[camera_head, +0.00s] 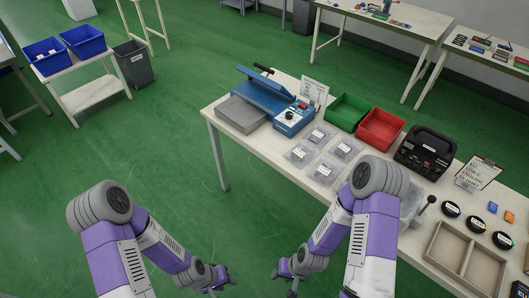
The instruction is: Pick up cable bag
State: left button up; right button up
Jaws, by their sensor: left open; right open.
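Several clear bags with white labels lie flat on the white table. Another grey-clear one, partly hidden by my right arm, lies further right. Their contents and label text are too small to read. My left gripper (213,289) is open and empty at the bottom edge of the head view. My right gripper (291,286) is open and empty to its right. Both hang over the green floor in front of the table, apart from the bags; their fingertips are barely visible.
A blue sealing machine (272,94), a green bin (347,112), a red bin (380,129) and a black case (425,152) stand behind and beside the bags. A divided tray (447,247) and black round items (476,224) are at right. Open floor lies left.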

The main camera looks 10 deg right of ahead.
aim_at(302, 154)
jog(key=u, duration=0.45)
jog(key=i, duration=0.65)
jog(key=z, duration=1.05)
jog(key=i, duration=0.5)
jog(key=u, duration=0.1)
